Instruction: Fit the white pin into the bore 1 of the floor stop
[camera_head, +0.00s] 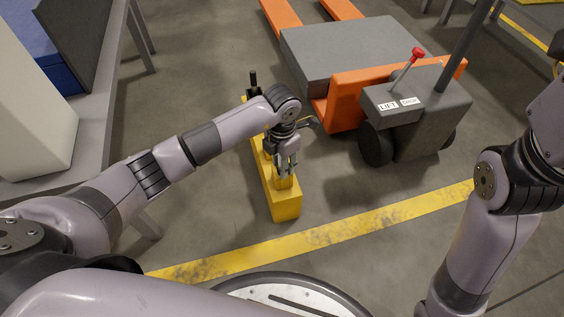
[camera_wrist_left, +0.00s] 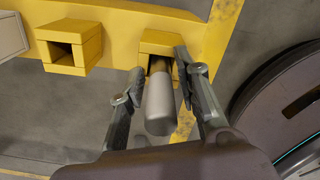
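The yellow floor stop (camera_head: 285,206) lies on the floor as a long bar, running away from me in the head view. In the left wrist view, the floor stop (camera_wrist_left: 125,12) has two square yellow sockets, a left one (camera_wrist_left: 70,48) and a right one (camera_wrist_left: 160,40). My left gripper (camera_head: 287,167) is over the near part of the bar, pointing down. Its fingers (camera_wrist_left: 160,68) lie on both sides of the white pin (camera_wrist_left: 160,105), which looks light grey and lines up with the right socket's mouth. How deep it sits is hidden. My right gripper is out of view.
An orange and grey lift cart (camera_head: 360,95) with a red-knobbed lever stands to the right of the floor stop. A black upright handle (camera_head: 253,80) rises at the bar's far end. A grey table (camera_head: 95,110) is at left. A yellow floor line (camera_head: 330,232) crosses in front.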

